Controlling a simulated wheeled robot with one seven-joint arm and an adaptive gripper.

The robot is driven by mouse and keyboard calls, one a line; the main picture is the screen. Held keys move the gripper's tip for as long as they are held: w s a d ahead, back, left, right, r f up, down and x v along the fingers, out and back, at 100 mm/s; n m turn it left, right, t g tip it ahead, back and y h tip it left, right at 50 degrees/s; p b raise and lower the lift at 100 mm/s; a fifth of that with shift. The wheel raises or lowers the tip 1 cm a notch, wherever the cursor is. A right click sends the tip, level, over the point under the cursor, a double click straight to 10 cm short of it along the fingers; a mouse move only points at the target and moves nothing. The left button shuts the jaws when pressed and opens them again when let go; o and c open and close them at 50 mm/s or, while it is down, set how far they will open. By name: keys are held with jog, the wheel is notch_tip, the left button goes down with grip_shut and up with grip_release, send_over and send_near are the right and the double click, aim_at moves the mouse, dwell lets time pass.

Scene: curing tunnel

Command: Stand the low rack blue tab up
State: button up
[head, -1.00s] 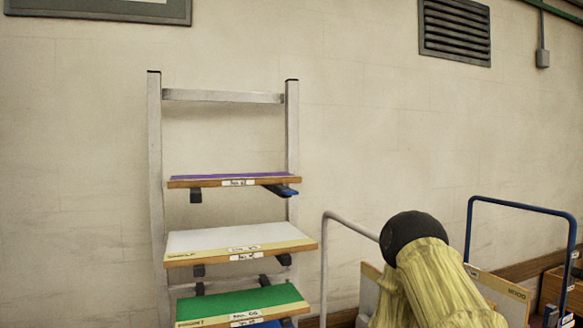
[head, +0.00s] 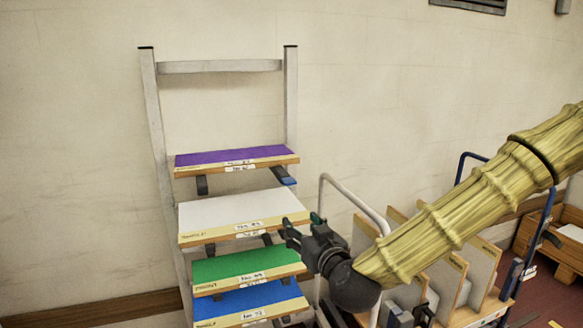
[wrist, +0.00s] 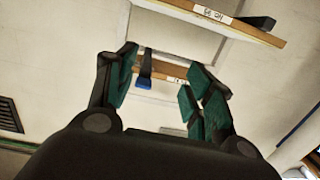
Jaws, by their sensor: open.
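A blue-tipped tab (head: 283,176) on a dark arm sticks out, roughly flat, at the right end beneath the purple board on the rack. In the wrist view, a blue tab tip (wrist: 145,84) shows beyond my fingers, left of the middle of the gap. My gripper (head: 301,222) is open and empty beside the right end of the white board, below and slightly right of the blue tab. Its dark fingers with green pads (wrist: 162,88) are spread apart. The tab and fingers are apart.
The grey rack (head: 160,150) holds purple (head: 225,158), white (head: 240,212), green (head: 245,264) and blue (head: 250,300) boards. A pale cart rail (head: 350,200) stands close to my gripper. Upright boards (head: 440,280) fill the cart at right.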

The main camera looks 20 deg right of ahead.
jog(key=t+p, duration=0.1)
send_near(291, 183)
jog(key=shift+h, duration=0.3)
jog(key=w, duration=0.3)
jog(key=w+p, duration=0.1)
jog(key=w, duration=0.6)
jog(key=shift+a+p, duration=0.3)
jog(key=shift+p, duration=0.05)
jog(key=shift+s, duration=0.1)
jog(key=shift+c, duration=0.2)
jog(key=shift+r, duration=0.1)
jog(key=c, duration=1)
